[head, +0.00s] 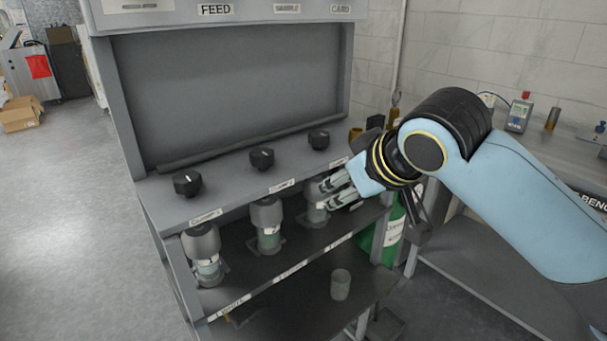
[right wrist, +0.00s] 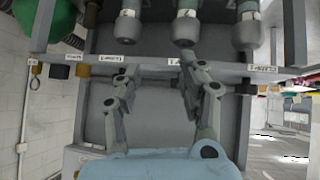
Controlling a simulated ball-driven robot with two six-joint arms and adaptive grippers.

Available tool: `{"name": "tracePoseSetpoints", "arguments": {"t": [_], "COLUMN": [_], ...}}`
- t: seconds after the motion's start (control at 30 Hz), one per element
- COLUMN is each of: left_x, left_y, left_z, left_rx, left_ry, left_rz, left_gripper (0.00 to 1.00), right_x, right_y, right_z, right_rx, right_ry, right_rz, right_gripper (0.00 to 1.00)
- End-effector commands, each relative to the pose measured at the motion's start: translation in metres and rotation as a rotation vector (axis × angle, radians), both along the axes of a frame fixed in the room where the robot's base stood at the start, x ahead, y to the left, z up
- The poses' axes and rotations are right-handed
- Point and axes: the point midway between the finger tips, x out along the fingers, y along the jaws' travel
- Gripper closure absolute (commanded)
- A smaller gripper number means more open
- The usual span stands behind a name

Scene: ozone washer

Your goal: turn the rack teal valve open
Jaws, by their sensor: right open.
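The grey rack (head: 160,190) stands at the left of the head view, with three dark knobs on its upper shelf: a left knob (head: 187,183), a middle knob (head: 261,158) and a right knob (head: 319,139). No knob shows a clear teal colour, so I cannot tell which is the teal valve. My right gripper (head: 338,190) is open and empty in front of the shelf edge, near the right label. In the right wrist view, the open fingers (right wrist: 152,75) are in front of the label strip, and a dark knob (right wrist: 246,88) shows right of them. My left gripper is out of view.
Three grey canisters, one of them a left canister (head: 203,250), stand below the knob shelf. A clear cup (head: 340,284) stands on the lowest shelf. A green cylinder (head: 385,240) is right of the rack, beside a bench (head: 470,250).

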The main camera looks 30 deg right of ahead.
Motion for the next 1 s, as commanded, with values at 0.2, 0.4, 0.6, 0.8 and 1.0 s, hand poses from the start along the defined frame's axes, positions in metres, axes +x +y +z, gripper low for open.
{"name": "tracePoseSetpoints", "arguments": {"t": [0.2, 0.4, 0.6, 0.8, 1.0], "left_x": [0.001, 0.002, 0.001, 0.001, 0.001], "left_y": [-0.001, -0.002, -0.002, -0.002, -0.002], "left_z": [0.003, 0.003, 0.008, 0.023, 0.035], "left_rx": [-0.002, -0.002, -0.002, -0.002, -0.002], "left_ry": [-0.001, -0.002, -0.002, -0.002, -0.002], "left_rz": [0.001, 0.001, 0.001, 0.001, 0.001], "left_gripper": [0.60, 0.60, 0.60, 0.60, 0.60], "right_x": [0.116, 0.140, 0.151, 0.187, 0.225], "right_y": [-0.047, -0.073, -0.080, -0.083, -0.087], "right_z": [0.215, 0.336, 0.361, 0.362, 0.360], "right_rx": [0.012, 0.050, 0.067, 0.070, 0.066], "right_ry": [-0.500, -0.746, -0.794, -0.790, -0.790], "right_rz": [-0.020, -0.027, -0.030, -0.030, -0.028], "right_gripper": [0.59, 0.59, 0.59, 0.59, 0.59]}}
